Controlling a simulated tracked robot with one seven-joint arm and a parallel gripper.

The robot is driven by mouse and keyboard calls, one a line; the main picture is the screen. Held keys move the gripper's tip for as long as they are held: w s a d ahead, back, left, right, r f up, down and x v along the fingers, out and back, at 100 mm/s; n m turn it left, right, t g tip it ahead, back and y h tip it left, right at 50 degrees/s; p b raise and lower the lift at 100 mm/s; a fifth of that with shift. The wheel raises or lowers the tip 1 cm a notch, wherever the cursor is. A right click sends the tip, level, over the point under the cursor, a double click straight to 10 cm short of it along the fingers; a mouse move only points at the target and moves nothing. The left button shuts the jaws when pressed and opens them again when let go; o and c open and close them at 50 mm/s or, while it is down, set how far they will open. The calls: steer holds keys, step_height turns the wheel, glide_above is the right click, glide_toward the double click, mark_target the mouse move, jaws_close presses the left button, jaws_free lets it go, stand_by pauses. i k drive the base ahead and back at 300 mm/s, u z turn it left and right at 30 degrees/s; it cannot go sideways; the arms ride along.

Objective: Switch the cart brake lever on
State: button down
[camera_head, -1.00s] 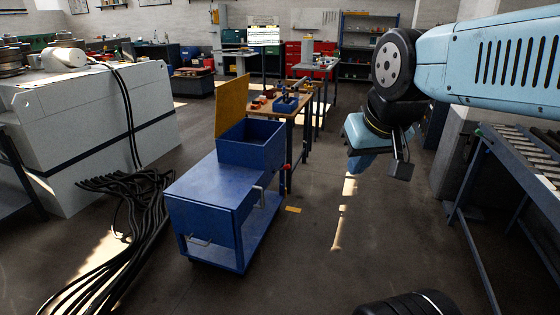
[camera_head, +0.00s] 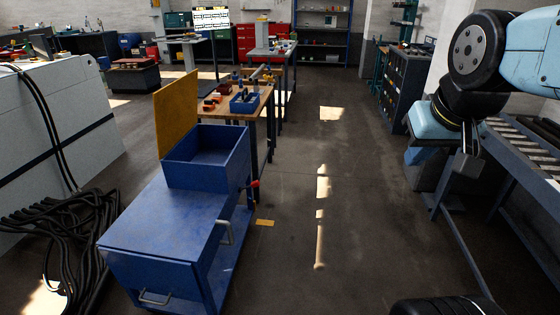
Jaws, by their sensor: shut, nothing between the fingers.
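The blue cart (camera_head: 165,235) stands on the floor left of centre, with a flat lid in front and an open blue box behind. A small red-tipped part (camera_head: 255,184) sticks out at the cart's right rear; it looks like the brake lever, but its position is too small to tell. A grey bar handle (camera_head: 226,232) is on the cart's right side. My gripper (camera_head: 414,155) hangs below my wrist at the right, shut and empty, well to the right of the cart and apart from it. Its fingertips are hard to make out.
A yellow panel (camera_head: 176,112) stands upright at the box's left. A workbench (camera_head: 262,98) with tools is behind the cart. Black cables (camera_head: 65,225) lie at left by a white cabinet (camera_head: 75,135). A roller table (camera_head: 525,160) is at right. The middle floor is clear.

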mark_target(254, 184)
steer(key=z, duration=0.05)
steer(key=i, duration=1.1)
steer(key=u, duration=0.6)
steer(key=i, duration=0.6)
steer(key=u, duration=0.3)
steer(key=k, duration=0.9)
steer(key=u, duration=0.15)
steer(key=i, duration=0.9)
steer(key=z, duration=0.1)
